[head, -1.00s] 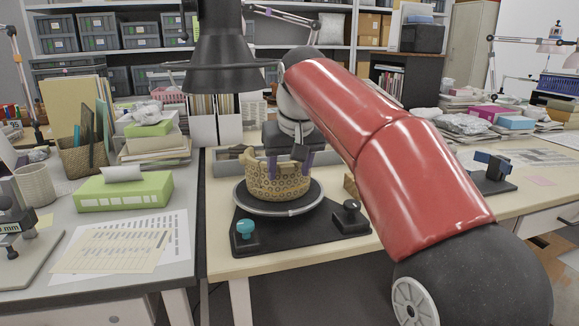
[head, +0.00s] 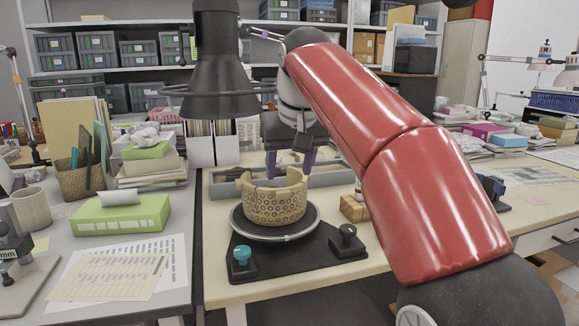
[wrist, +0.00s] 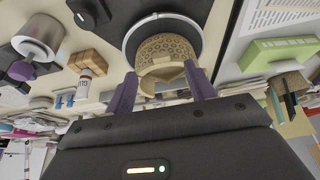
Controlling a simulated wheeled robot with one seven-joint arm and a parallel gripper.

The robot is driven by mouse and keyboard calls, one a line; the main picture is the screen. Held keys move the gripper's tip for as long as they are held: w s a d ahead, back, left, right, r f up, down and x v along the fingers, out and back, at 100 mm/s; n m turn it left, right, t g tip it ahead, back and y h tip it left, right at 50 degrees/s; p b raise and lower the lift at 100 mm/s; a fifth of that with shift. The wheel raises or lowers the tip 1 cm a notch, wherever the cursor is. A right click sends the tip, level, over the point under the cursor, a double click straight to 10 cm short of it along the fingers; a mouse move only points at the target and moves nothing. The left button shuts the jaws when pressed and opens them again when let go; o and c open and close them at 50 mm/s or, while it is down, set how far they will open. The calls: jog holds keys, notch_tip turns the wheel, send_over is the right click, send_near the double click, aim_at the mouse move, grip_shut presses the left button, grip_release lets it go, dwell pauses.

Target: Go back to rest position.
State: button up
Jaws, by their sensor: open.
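A tan pot (head: 275,200) with a pattern of small rings and a broken, uneven rim stands on the round turntable (head: 247,228). The pot also shows in the wrist view (wrist: 165,52), with its open side towards my gripper. My gripper (head: 290,166) is just above and behind the pot in the head view. Its two purple fingers are apart, with no sherd between them. In the wrist view my gripper (wrist: 162,92) has the pot beyond its fingertips. The far side of the pot is partly hidden in the head view.
A black lamp (head: 215,70) hangs at the upper left of the pot. A wooden block (head: 354,208) stands right of the turntable. A teal knob (head: 242,253) and a black knob (head: 346,236) sit on the base's front. A green box (head: 120,214) is on the left desk.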

jog(key=s+d+f+m, duration=0.2)
jog(key=s+d+f, duration=0.6)
jog(key=s+d, duration=0.3)
jog(key=s+d+f+m+t+h, duration=0.1)
jog(key=s+d+f, duration=0.3)
jog(key=s+f, duration=1)
notch_tip(320, 180, down, 2)
jog(key=shift+s+f, duration=0.15)
jog(key=shift+s, duration=0.05)
